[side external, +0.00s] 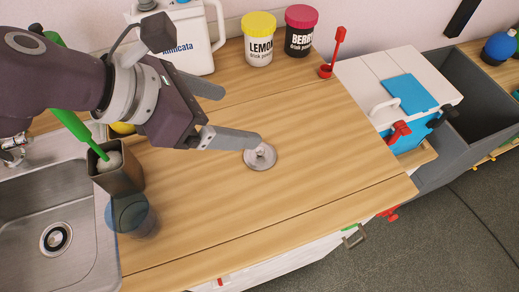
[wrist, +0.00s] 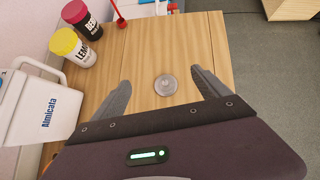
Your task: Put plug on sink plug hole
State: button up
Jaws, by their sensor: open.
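The plug (side external: 260,157) is a small round grey metal disc with a raised knob, lying flat on the wooden counter. It also shows in the wrist view (wrist: 166,85), between and ahead of my fingers. My gripper (side external: 243,115) is open and empty, above the counter at the plug's left; in the side view one fingertip overlaps the plug's edge, and I cannot tell if they touch. The fingers also show in the wrist view (wrist: 162,84). The sink (side external: 30,215) is at the left, with the plug hole (side external: 56,238) uncovered in its basin.
A brown pot with a green-handled brush (side external: 118,170) and a clear blue cup (side external: 134,216) stand between the plug and sink. A white jug (side external: 190,38), lemon tub (side external: 259,40) and berry tub (side external: 300,32) stand at the back. The counter's right front is clear.

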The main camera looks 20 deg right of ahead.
send_near(258, 151)
jog(key=x, duration=0.2)
jog(key=shift+d+f, duration=0.15)
jog(key=shift+f, duration=0.15)
jog(key=x, duration=0.7)
jog(key=shift+r, duration=0.1)
jog(key=c, duration=1.6)
notch_tip(258, 151, up, 10)
